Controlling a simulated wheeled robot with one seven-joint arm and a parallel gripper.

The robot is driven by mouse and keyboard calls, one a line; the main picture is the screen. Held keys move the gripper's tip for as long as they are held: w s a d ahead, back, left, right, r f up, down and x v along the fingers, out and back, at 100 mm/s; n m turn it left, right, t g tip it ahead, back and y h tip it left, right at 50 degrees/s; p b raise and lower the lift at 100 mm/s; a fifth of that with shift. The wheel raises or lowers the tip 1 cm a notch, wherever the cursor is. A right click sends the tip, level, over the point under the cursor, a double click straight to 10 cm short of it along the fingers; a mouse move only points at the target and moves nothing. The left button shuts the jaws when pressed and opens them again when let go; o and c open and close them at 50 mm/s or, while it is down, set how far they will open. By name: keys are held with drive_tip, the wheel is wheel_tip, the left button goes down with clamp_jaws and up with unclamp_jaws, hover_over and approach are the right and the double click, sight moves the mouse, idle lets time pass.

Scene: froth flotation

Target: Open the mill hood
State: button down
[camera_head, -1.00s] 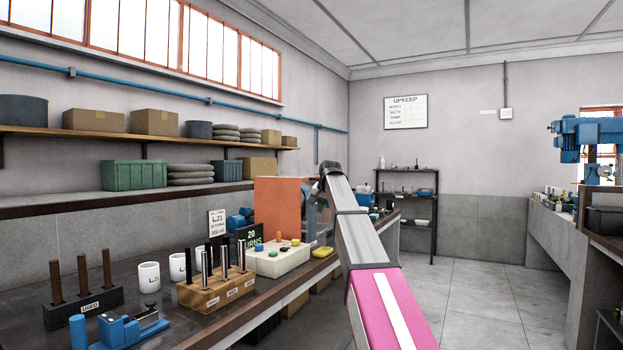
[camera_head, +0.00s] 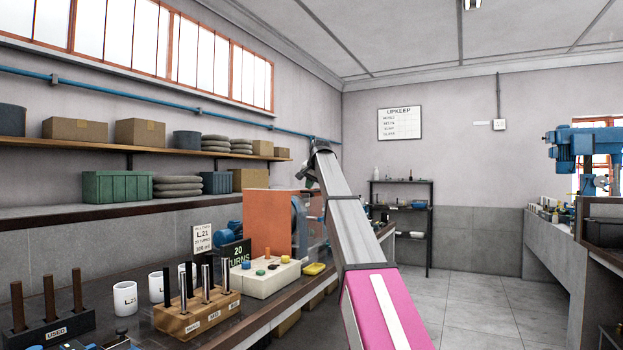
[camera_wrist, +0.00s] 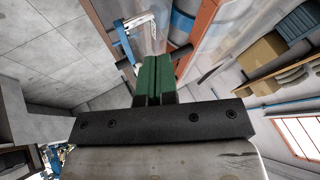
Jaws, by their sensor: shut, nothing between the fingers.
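The mill (camera_head: 270,222) stands at the far end of the left bench, with an orange end panel and a blue drum (camera_head: 298,215) beside it. In the wrist view a clear hood panel (camera_wrist: 150,35) shows close ahead, next to the orange panel (camera_wrist: 203,30) and blue drum (camera_wrist: 183,22). My gripper (camera_head: 308,178) is at the mill's upper right side in the head view. Its green fingers (camera_wrist: 153,78) are shut and empty in the wrist view. Dark bar pieces show on both sides of the fingers; whether they are a handle, or touched, I cannot tell.
Shelves with boxes (camera_head: 140,132) line the left wall. The floor (camera_head: 480,300) to the right is clear.

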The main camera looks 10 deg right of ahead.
sight(299, 190)
drive_tip(key=w+a, duration=0.1)
drive_tip(key=w+a+f, duration=0.2)
drive_tip(key=w, duration=0.1)
drive_tip(key=shift+f, duration=0.25)
drive_tip(key=shift+w+a, duration=0.15)
drive_tip(key=shift+a, duration=0.25)
drive_tip(key=shift+a, duration=0.1)
